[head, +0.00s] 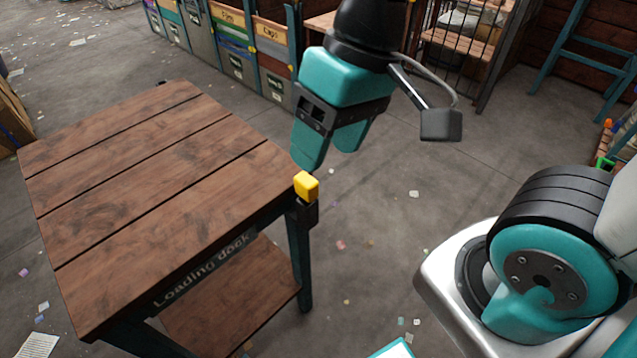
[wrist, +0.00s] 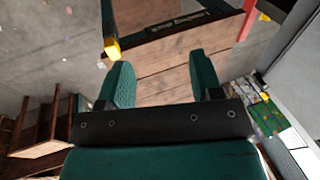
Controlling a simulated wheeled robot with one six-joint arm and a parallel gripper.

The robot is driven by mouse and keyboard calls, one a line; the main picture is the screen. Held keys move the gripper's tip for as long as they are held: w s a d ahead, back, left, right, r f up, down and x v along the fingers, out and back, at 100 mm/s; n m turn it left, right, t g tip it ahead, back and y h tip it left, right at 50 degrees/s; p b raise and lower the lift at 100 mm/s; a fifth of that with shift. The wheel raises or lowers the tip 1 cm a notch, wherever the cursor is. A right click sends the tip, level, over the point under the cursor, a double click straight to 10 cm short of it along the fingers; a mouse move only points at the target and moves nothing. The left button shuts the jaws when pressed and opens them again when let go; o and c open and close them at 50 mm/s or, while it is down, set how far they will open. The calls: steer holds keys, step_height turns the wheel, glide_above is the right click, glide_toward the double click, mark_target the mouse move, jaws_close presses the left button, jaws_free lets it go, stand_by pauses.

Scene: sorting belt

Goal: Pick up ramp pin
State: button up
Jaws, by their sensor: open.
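The ramp pin seems to be the small yellow block (head: 306,186) in a black holder (head: 305,212) at the near right corner of the wooden loading dock table (head: 150,165). In the wrist view the yellow block (wrist: 112,49) is just beyond and left of the left fingertip, not between the fingers. My gripper (head: 328,157) has teal fingers, open and empty, pointing down above the table's right edge, just behind the block in the head view. In the wrist view, my gripper (wrist: 160,60) has wooden planks between its fingers.
The table has a lower wooden shelf (head: 230,305) and its top is bare. Labelled bins (head: 235,50) and a wire cage (head: 465,40) stand behind. Open floor (head: 390,220) with paper scraps lies right of the table.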

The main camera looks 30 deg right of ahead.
steer(key=w+d+f+m+h+b, duration=0.2)
steer(key=w+f+m+b, duration=0.15)
steer(key=w+m, duration=0.35)
steer(key=m+h+b, duration=0.2)
steer(key=m, duration=0.9)
glide_toward(306, 180)
steer(key=f, duration=0.7)
steer(key=shift+w+d+f+p, duration=0.1)
steer(key=shift+d+f+p, duration=0.1)
steer(key=shift+f+p, duration=0.15)
steer(key=shift+w+f+p, duration=0.1)
steer(key=shift+f+p, duration=0.35)
steer(key=shift+f, duration=2.5)
steer(key=c, duration=0.7)
steer(key=shift+r, duration=0.1)
step_height(306, 180, up, 20)
steer(key=shift+f+b, duration=0.1)
steer(key=shift+b, duration=0.3)
